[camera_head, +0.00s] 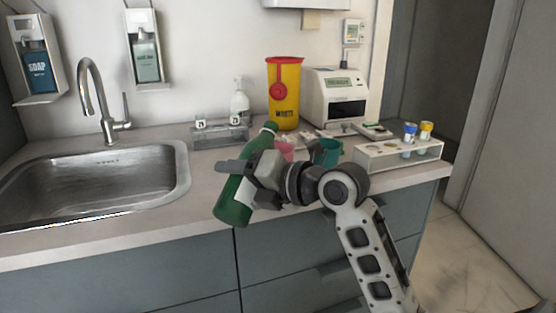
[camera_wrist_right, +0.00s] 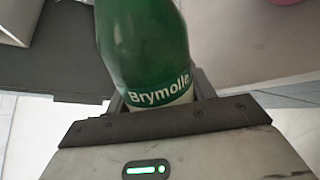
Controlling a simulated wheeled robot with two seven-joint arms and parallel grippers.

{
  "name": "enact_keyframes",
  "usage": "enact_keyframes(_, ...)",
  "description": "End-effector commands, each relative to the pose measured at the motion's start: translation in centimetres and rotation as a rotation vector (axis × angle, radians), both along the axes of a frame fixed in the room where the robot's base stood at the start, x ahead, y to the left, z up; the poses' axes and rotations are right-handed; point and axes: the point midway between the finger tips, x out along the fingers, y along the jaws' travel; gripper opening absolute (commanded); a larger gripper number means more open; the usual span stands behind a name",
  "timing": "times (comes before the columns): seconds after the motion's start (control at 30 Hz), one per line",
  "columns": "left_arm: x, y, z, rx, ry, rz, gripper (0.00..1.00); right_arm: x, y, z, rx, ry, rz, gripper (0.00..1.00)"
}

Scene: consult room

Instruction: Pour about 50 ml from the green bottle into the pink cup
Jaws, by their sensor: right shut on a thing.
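The green bottle (camera_head: 233,212) is in my right gripper (camera_head: 243,172), which is shut around its labelled middle. The bottle is tilted, its neck up and leaning right, its base hanging in front of the counter edge. In the right wrist view the bottle (camera_wrist_right: 145,45) shows a "Brymolle" label between the fingers (camera_wrist_right: 160,98). The pink cup (camera_head: 285,148) stands on the counter just right of the bottle's neck, partly hidden by my gripper. A pink edge (camera_wrist_right: 285,1) shows at the top of the wrist view. No liquid stream is visible. My left gripper is out of view.
A teal cup (camera_head: 328,151) stands right of the pink cup. A tube rack (camera_head: 385,156) is farther right. A yellow waste bin (camera_head: 285,95) and a white device (camera_head: 335,95) stand behind. The sink (camera_head: 100,180) is at left, with bare counter (camera_head: 205,185) beside it.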

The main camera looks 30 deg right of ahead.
Motion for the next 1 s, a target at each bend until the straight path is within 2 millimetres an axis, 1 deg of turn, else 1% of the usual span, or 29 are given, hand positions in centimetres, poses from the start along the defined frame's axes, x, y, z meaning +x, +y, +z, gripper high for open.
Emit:
enact_keyframes(0.03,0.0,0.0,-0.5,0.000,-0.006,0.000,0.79,0.1,-0.3,-0.1,-0.038,-0.024,0.000,0.27)
enact_keyframes(0.13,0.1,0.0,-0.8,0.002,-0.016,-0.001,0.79,0.4,-0.7,0.2,-0.101,-0.065,0.000,0.27)
enact_keyframes(0.47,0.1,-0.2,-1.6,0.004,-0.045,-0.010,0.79,1.4,-2.1,1.2,-0.325,-0.212,0.000,0.27)
enact_keyframes(0.73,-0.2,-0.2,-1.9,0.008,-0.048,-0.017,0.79,1.4,-2.1,1.9,-0.554,-0.362,0.001,0.27)
enact_keyframes(1.0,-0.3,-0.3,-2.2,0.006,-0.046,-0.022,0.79,1.8,-2.6,1.9,-0.776,-0.512,-0.001,0.27)
